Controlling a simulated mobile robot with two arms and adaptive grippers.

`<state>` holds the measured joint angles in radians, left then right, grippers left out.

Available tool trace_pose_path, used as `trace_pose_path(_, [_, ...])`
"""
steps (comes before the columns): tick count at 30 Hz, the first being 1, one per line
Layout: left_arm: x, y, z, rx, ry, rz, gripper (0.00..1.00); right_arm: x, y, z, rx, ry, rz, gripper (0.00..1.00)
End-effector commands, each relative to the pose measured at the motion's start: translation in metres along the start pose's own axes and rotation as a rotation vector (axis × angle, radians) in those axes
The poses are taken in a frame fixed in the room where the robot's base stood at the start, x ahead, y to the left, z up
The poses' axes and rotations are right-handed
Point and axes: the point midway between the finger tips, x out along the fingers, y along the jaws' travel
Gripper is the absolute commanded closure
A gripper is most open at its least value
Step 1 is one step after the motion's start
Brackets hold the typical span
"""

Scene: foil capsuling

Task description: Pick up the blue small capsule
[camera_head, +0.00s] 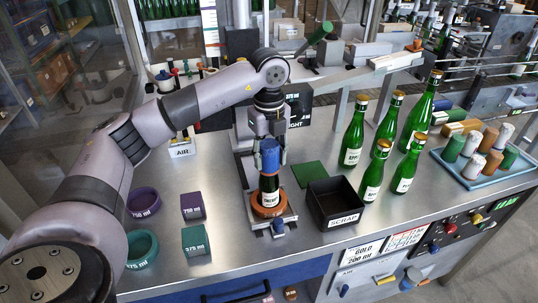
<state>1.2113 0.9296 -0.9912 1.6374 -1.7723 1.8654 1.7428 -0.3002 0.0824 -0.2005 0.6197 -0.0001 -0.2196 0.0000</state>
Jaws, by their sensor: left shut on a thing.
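The blue capsule (269,153) is a small blue cylinder at the neck of a green bottle (268,184) near the middle of the bench. My left gripper (269,160) comes down from above, its fingers on either side of the blue capsule, shut on it. The bottle stands upright in an orange ring (268,210) on a small metal platform. I cannot tell whether the capsule rests on the bottle or is held just over it. My right gripper is out of view.
A black SCRAP box (333,204) stands right of the bottle, with several green bottles (355,135) behind it. A blue tray (477,180) of capsules is at the right. A purple ring (143,201) and teal ring (141,246) lie left.

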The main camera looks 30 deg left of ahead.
Motion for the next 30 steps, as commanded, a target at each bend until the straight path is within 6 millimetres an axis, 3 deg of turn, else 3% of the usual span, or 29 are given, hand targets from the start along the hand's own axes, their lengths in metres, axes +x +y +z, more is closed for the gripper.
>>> trace_pose_path(5, [-0.003,-0.001,0.000,0.000,0.000,-0.001,0.69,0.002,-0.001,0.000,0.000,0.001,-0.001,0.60])
trace_pose_path(11, [-0.022,-0.001,0.000,0.000,-0.001,-0.006,0.69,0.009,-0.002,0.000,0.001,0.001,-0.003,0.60])
trace_pose_path(17, [-0.058,-0.001,0.000,0.001,-0.001,-0.006,0.69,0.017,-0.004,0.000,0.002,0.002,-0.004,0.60])
trace_pose_path(30, [-0.149,0.000,0.001,-0.002,-0.004,-0.006,0.69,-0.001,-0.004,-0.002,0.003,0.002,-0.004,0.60])
